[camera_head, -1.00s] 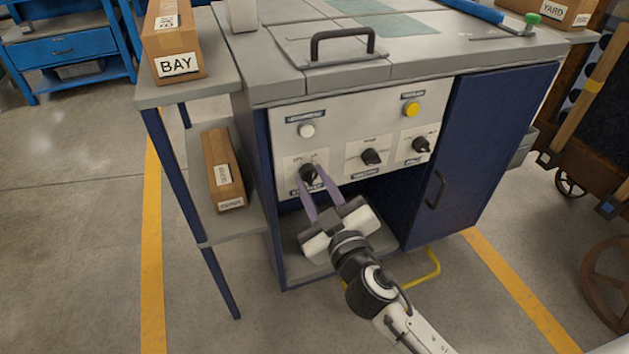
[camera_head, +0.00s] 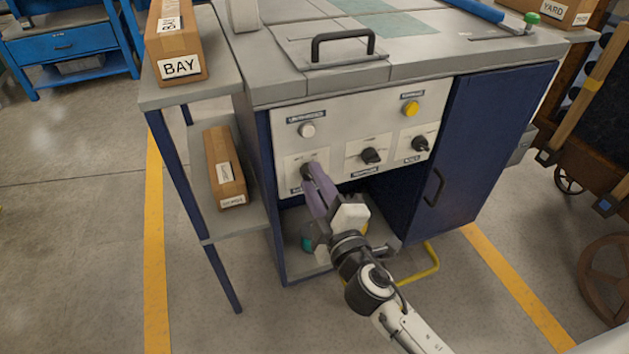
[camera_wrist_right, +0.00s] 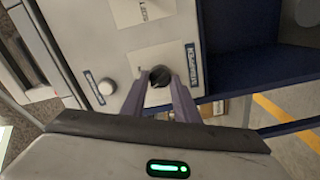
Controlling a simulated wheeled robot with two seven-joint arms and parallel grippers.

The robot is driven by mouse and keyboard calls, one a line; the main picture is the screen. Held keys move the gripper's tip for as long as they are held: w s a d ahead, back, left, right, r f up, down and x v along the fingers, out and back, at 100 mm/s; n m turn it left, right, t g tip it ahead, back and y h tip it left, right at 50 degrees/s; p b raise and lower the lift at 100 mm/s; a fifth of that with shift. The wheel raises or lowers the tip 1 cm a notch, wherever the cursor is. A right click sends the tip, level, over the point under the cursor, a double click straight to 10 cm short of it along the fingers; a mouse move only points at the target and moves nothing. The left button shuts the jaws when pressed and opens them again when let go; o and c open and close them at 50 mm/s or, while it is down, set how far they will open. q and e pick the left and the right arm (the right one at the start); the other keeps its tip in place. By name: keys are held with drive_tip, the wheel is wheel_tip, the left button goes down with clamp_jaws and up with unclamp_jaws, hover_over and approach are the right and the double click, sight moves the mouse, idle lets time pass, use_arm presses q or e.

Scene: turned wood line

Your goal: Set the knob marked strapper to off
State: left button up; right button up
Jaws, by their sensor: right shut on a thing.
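A pale control panel (camera_head: 335,145) on the front of the blue cabinet carries three black rotary knobs in a row. My right gripper (camera_head: 309,178) is shut on the left knob (camera_head: 305,170), its purple fingers reaching up from below. The right wrist view also shows this dark round knob (camera_wrist_right: 160,74) between the tips of my right gripper (camera_wrist_right: 158,86). The label (camera_wrist_right: 193,64) by this knob is too small to read, and the fingers partly hide the knob's pointer and plate. The middle knob (camera_head: 370,156) and right knob (camera_head: 420,144) stand free. My left gripper is not in view.
A white button (camera_head: 307,130) and a yellow button (camera_head: 410,108) sit above the knobs. An open bay lies below the panel, and a blue door (camera_head: 480,150) is to its right. A side shelf (camera_head: 205,190) with cardboard boxes stands at the left.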

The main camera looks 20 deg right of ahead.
idle(0.5)
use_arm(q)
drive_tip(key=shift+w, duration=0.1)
use_arm(e)
drive_tip(key=o, duration=1.1)
drive_tip(key=shift+c, duration=0.2)
use_arm(q)
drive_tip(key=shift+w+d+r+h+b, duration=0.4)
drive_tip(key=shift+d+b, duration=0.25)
drive_tip(key=shift+b, duration=0.6)
use_arm(e)
drive_tip(key=s, duration=1)
drive_tip(key=shift+s+d, duration=0.2)
